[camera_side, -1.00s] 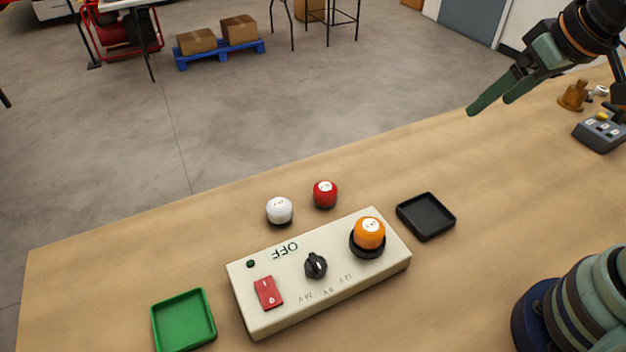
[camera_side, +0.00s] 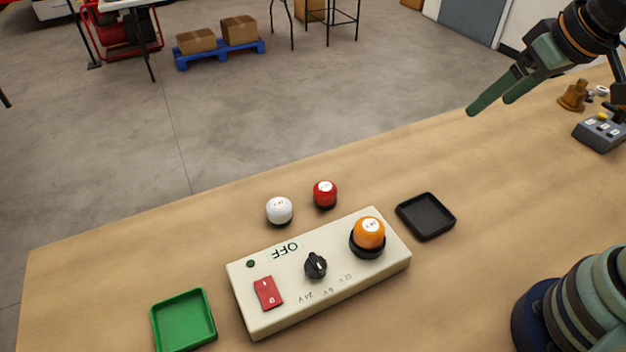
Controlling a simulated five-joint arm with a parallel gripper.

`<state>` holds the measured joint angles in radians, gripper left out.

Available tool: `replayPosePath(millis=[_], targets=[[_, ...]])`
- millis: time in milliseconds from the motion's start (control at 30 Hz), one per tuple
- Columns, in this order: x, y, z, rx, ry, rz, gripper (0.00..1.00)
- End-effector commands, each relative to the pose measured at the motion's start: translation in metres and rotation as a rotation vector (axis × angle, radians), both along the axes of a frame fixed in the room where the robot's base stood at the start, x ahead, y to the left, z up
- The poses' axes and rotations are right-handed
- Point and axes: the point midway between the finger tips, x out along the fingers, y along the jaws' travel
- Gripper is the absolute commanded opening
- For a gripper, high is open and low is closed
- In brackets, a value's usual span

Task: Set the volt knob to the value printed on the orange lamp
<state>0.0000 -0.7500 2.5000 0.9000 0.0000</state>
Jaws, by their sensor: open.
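The orange lamp (camera_side: 369,233) sits in a dark round socket on the right part of the cream control box. A white label is on its top, too small to read. The black volt knob (camera_side: 315,266) is in the middle of the box, with small printed volt marks in front of it that I cannot read surely. The cream box (camera_side: 345,288) also carries a red rocker switch (camera_side: 268,292), a small dark green indicator (camera_side: 250,264) and the word OFF, upside down. My gripper (camera_side: 490,101) is open and empty, high at the upper right, far from the box.
A white lamp (camera_side: 279,210) and a red lamp (camera_side: 325,194) stand on the table behind the box. A black tray (camera_side: 427,234) lies right of the box and a green tray (camera_side: 183,321) left of it; both are empty. A grey button box (camera_side: 600,133) stands far right.

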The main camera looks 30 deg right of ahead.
Motion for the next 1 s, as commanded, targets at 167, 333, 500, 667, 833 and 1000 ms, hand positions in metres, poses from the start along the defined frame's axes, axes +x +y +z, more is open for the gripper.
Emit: replayPosePath(millis=[167, 333, 500, 667, 833, 1000], targets=[[0.000, 0.000, 0.000, 0.000, 0.000, 0.000, 0.88], [0.005, 0.010, 0.001, -0.012, 0.020, 0.059, 0.74], [0.020, 0.054, 0.000, -0.071, 0.099, 0.307, 0.74], [0.033, 0.115, -0.007, -0.149, 0.185, 0.624, 0.74], [0.033, 0.185, -0.024, -0.234, 0.266, 0.959, 0.74], [0.019, 0.252, -0.049, -0.314, 0.332, 1.269, 0.74]])
